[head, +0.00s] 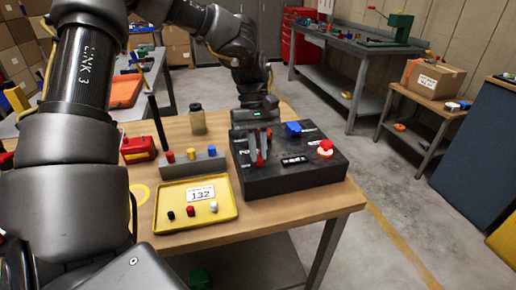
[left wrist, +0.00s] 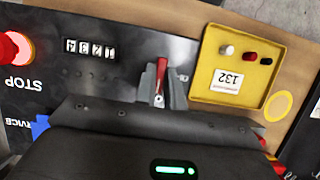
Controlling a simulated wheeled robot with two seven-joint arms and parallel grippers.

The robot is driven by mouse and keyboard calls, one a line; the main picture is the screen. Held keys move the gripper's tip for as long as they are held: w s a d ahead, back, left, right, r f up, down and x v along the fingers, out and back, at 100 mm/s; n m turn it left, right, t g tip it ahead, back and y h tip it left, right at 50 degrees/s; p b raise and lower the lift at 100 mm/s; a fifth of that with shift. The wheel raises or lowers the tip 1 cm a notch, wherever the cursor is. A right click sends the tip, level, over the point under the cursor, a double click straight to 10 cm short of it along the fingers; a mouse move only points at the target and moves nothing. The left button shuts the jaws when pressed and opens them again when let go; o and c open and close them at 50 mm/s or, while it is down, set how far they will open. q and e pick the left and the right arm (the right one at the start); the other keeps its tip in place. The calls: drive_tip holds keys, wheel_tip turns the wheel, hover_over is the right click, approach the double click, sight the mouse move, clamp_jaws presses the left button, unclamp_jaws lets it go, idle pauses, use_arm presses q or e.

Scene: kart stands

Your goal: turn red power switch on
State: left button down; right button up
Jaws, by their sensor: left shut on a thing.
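The black control box (head: 300,176) stands on the wooden table and carries the red power switch (head: 259,158), a narrow upright lever. My left gripper (head: 257,152) comes down over the box from behind, its fingers shut on the red switch. In the left wrist view the red switch (left wrist: 161,76) shows between the grey fingers (left wrist: 166,97); its base is partly hidden by them. My right gripper is not in view.
On the box are a blue part (head: 293,129), a counter (head: 294,160) and a red stop button (head: 326,147). A yellow tray (head: 170,222) with small pegs lies left of it. A grey block with coloured knobs (head: 193,163) and a jar (head: 197,119) stand behind the tray.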

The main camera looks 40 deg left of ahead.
use_arm(q)
drive_tip(key=c, duration=1.5)
unclamp_jaws()
